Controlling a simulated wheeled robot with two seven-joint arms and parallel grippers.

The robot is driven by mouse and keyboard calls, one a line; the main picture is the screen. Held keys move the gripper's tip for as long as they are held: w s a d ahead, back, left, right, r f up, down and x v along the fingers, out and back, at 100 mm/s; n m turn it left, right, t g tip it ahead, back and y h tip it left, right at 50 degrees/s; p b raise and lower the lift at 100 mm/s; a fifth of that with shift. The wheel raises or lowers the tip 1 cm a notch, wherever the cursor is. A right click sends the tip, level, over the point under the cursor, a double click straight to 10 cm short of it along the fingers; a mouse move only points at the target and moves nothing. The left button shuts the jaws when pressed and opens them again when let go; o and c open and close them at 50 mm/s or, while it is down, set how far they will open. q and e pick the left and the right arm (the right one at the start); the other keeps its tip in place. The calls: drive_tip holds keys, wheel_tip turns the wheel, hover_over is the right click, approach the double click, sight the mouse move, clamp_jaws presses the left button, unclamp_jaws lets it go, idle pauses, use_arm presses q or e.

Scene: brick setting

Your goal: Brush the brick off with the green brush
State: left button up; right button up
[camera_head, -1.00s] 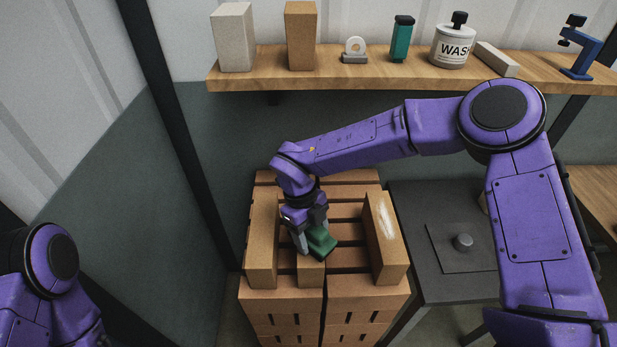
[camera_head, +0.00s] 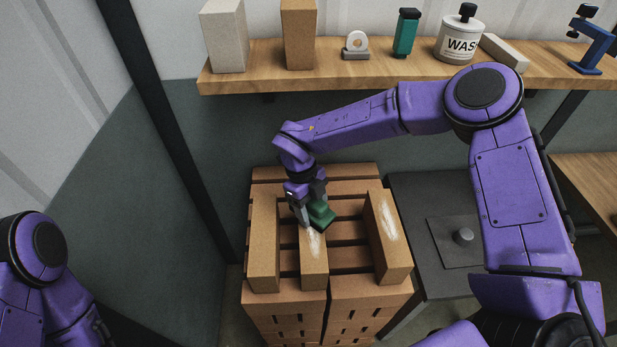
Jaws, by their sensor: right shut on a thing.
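My right gripper (camera_head: 309,215) is shut on the green brush (camera_head: 321,216). The brush is over the far part of the middle brick (camera_head: 314,262), seemingly at its top; I cannot tell if it touches. A white dusty streak shows on this brick just in front of the brush. The right brick (camera_head: 388,232) also has a white streak on top. The left brick (camera_head: 264,243) looks clean. All three lie lengthwise on a stack of bricks (camera_head: 285,299). My left arm shows at the left edge, but its gripper is out of view.
A wooden shelf (camera_head: 300,82) at the back holds two upright blocks, a tape-like roll, a green bottle, a wash pot (camera_head: 461,37) and a blue clamp (camera_head: 590,40). A dark table (camera_head: 429,200) with a knobbed plate stands right of the stack.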

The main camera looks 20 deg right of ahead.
drive_tip(key=shift+w+d+r+p, duration=0.1)
drive_tip(key=shift+w+r+p, duration=0.2)
drive_tip(key=shift+r, duration=0.25)
drive_tip(key=shift+w+r+p, duration=0.2)
drive_tip(key=shift+r+p, duration=0.2)
drive_tip(key=shift+r, duration=0.1)
drive_tip(key=r+p, duration=0.1)
drive_tip(key=s+r+p, duration=0.1)
drive_tip(key=r, duration=0.1)
drive_tip(key=shift+r+p, duration=0.15)
drive_tip(key=shift+p, duration=0.2)
drive_tip(key=shift+w+r+p, duration=0.15)
drive_tip(key=shift+r+p, duration=0.15)
drive_tip(key=shift+w+r, duration=0.15)
drive_tip(key=shift+r, duration=0.9)
drive_tip(key=shift+f, duration=0.1)
